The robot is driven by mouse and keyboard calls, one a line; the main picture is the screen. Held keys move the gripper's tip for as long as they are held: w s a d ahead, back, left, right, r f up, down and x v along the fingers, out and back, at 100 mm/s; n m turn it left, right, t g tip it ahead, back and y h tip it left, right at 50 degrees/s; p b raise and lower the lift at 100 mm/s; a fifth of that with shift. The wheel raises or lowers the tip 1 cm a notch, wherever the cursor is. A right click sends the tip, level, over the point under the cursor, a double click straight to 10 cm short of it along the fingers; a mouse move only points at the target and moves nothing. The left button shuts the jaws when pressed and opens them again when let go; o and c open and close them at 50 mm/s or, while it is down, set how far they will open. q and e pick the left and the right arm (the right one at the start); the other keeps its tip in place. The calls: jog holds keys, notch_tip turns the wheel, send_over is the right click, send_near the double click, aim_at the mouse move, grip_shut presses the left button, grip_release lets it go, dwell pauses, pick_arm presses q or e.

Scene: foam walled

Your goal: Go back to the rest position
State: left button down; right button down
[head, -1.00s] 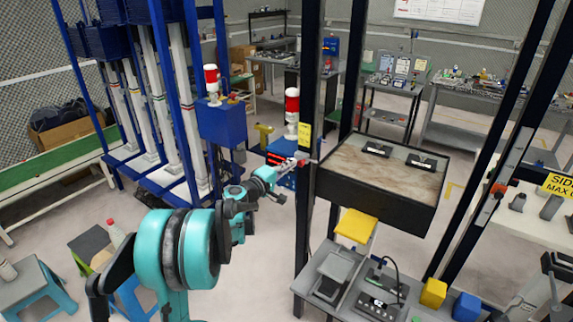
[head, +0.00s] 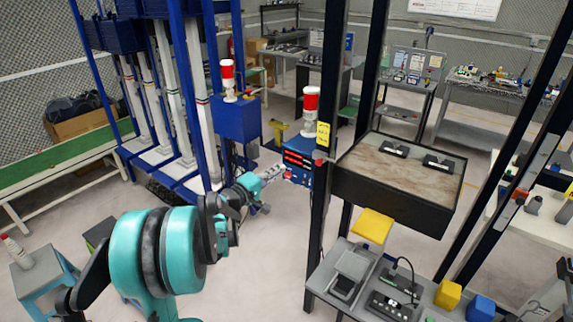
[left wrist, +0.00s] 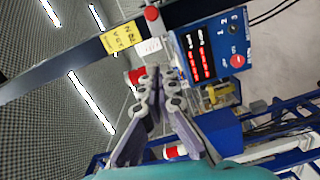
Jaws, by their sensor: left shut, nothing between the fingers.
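My left gripper (head: 278,171) is at the end of the teal arm that comes in from the left. It points away from me, in front of the blue control box (head: 300,158) with red displays. In the left wrist view the two grey fingers of the gripper (left wrist: 162,80) are together at their tips, with nothing between them. The control box (left wrist: 210,48) shows beyond them, apart from the fingers as far as I can tell. My right gripper is not in view.
A black post (head: 322,190) with a yellow label stands just right of the left gripper. A black-framed bench (head: 400,195) and a lower grey shelf (head: 345,283) lie right of it. A blue rack (head: 190,100) and stool (head: 45,270) stand left. Floor between is open.

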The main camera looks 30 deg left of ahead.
pick_arm(q)
jog(key=shift+s+d, duration=0.1)
jog(key=shift+s, duration=0.2)
jog(key=shift+d, duration=0.1)
